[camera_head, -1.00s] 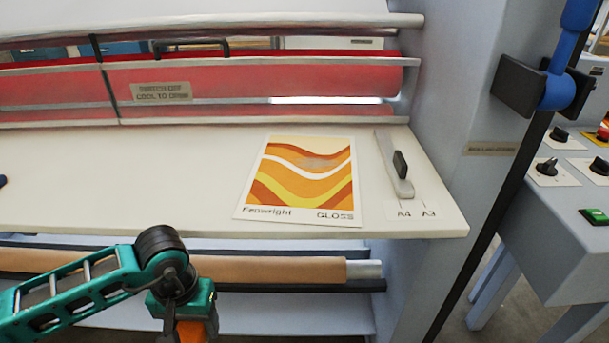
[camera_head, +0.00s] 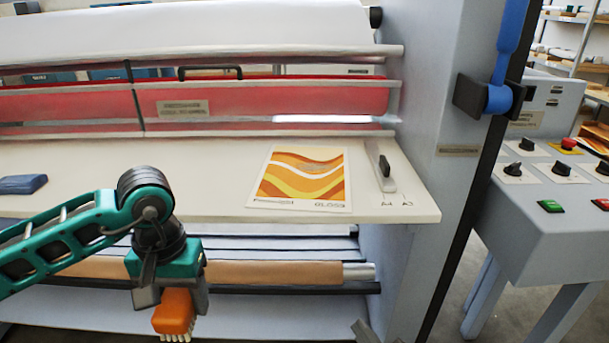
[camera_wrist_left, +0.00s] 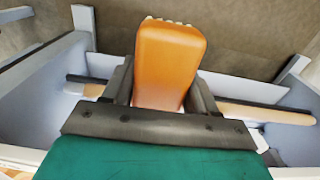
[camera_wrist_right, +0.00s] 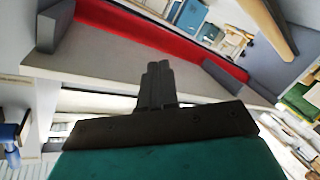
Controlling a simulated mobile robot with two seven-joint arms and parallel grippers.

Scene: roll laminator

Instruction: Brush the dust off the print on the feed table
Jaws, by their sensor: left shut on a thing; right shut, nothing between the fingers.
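The print (camera_head: 300,180), with orange, yellow and white waves and the word GLOSS, lies flat on the cream feed table (camera_head: 215,205), toward its right end. A faint greyish patch shows on its upper part. My left gripper (camera_head: 165,296) is shut on an orange brush (camera_head: 173,313) with pale bristles pointing down. It is in front of the table's front edge, to the left of the print and apart from it. The brush also fills the middle of the left wrist view (camera_wrist_left: 168,65). My right gripper (camera_wrist_right: 157,85) is shut and empty in the right wrist view.
A guide with a black knob (camera_head: 384,166) stands right of the print. A blue block (camera_head: 22,184) lies on the table's left. Red rollers (camera_head: 270,100) run behind the table. A blue lever (camera_head: 505,50) and a control console (camera_head: 540,215) are at right.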

